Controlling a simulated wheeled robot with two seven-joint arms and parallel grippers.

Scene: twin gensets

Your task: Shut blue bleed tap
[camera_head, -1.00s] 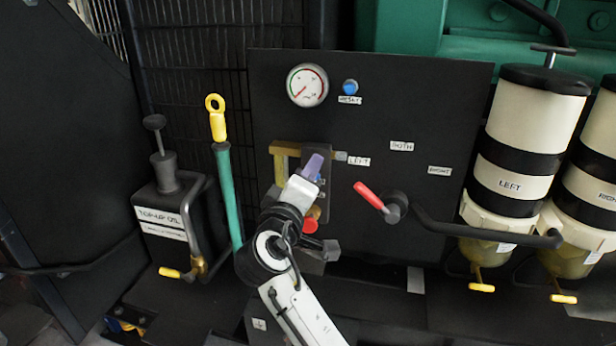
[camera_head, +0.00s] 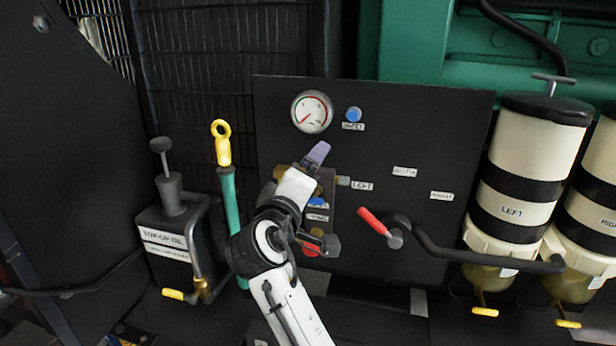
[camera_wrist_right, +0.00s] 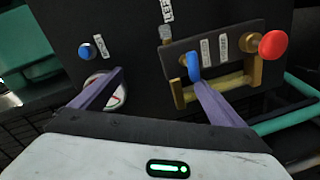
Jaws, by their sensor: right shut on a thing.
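The blue bleed tap (camera_wrist_right: 194,66) is on the brass valve block, close to the tip of one purple finger in the right wrist view. A blue part of it (camera_head: 318,202) shows just below my right gripper in the head view. In the head view my right gripper (camera_head: 317,155) covers much of the valve block. A red knob (camera_wrist_right: 273,44) stands beside the tap. My left gripper is not in view.
A gauge (camera_head: 312,111) and a blue button (camera_head: 353,114) sit above on the black panel (camera_head: 440,125). A red-handled lever (camera_head: 375,222) is to the right.

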